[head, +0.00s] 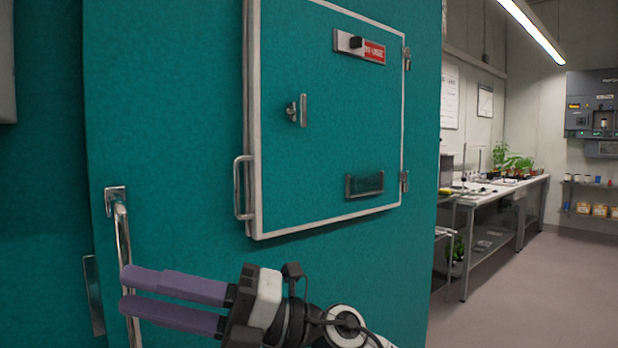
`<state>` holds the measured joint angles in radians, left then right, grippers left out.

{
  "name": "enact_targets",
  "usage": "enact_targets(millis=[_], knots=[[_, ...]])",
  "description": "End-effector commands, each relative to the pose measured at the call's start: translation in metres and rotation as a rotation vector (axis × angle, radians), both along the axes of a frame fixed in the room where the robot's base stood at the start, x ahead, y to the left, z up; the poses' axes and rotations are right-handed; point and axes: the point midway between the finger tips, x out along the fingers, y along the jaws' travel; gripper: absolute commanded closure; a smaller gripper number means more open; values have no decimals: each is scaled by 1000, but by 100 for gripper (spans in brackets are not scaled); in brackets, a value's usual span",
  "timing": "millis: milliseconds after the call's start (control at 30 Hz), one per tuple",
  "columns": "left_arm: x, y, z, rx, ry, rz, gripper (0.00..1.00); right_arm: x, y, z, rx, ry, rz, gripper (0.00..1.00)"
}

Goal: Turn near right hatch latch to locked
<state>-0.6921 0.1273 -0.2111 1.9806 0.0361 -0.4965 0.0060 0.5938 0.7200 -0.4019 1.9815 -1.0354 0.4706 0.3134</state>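The hatch (330,150) is a teal panel with a pale frame, set in a larger teal door and closed. Its latch (297,111) is a small metal knob beside a short upright metal plate, left of the hatch's middle. I cannot tell from it whether it is locked. My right gripper (124,290) is below and left of the hatch, its two purple fingers pointing left, one above the other with a gap. My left gripper is out of view.
A D-shaped handle (240,188) sticks out at the hatch's left edge. A slider with a red label (373,52) is at the top and a dark recessed plate (364,185) below. A bench (478,200) with plants stands at the right; the floor (530,290) before it is clear.

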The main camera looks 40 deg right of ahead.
Motion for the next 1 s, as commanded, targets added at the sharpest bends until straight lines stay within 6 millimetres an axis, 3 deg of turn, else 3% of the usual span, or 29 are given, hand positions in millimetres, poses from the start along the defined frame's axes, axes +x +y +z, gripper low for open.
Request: enact_targets(millis=[33,133,233,400,500,633,800,1000], knots=[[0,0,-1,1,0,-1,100,-5,-2,21,-139,-117,-9,70],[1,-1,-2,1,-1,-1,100,-6,-14,47,-406,-291,-69,70],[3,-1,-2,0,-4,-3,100,-1,-46,76,-664,-423,-195,70],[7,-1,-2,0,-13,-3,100,2,-136,145,-1011,-536,-534,70],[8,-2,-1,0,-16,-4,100,-9,-192,186,-1127,-541,-744,70],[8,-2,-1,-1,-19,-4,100,-31,-246,225,-1195,-519,-952,70],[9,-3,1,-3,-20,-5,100,-44,-275,245,-1218,-494,-1065,70],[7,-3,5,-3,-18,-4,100,-19,-274,246,-1220,-489,-1068,70]])
